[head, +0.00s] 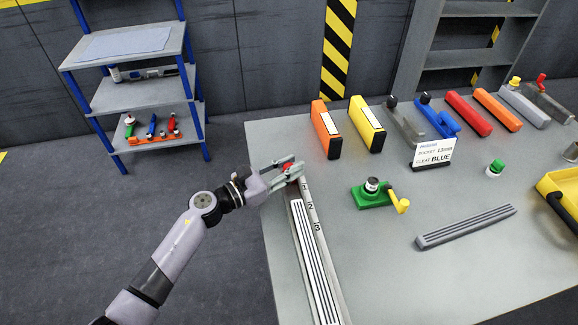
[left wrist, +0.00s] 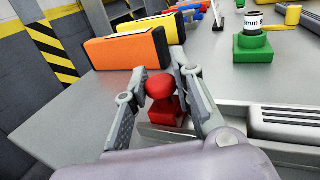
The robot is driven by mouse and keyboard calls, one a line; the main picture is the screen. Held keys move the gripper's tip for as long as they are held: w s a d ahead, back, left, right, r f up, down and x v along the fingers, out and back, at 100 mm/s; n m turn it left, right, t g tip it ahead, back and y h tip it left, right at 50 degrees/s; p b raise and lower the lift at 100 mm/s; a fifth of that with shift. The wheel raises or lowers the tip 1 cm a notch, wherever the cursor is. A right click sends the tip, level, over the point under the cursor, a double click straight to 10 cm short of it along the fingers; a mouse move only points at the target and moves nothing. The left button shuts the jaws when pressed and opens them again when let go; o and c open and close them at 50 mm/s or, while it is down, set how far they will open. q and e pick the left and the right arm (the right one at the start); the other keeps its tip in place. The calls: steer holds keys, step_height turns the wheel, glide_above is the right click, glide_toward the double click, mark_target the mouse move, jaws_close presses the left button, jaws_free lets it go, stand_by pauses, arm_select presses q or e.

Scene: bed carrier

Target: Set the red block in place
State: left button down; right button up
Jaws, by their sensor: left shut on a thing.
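The red block (head: 287,167) is at the far end of a long grey rail (head: 334,272) marked 1, 2 and 3, near the number 1. In the left wrist view the red block (left wrist: 164,112) has a round red knob on top and looks upright. My left gripper (head: 284,173) is shut on it, with one finger on each side in the left wrist view (left wrist: 160,85). A slotted light bar (head: 312,262) lies along the rail, nearer me than the block. I cannot tell whether the block's underside touches the rail. My right gripper is not in view.
On the grey table (head: 370,285), orange (head: 326,130) and yellow (head: 367,124) blocks stand beyond the rail. A green fixture (head: 371,193), a sign (head: 432,154) and a grey slotted bar (head: 465,227) are to the right. Shelves (head: 140,95) stand behind left.

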mark_target(294, 186)
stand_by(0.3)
arm_select(q)
steer(key=s, duration=0.3)
steer(key=s+d+p, duration=0.1)
steer(key=s, duration=0.1)
steer(key=shift+s, duration=0.6)
steer(key=shift+w+d, duration=0.1)
steer(key=shift+w, duration=0.05)
steer(key=c, duration=1.4)
jaws_free()
steer(key=shift+o, duration=0.2)
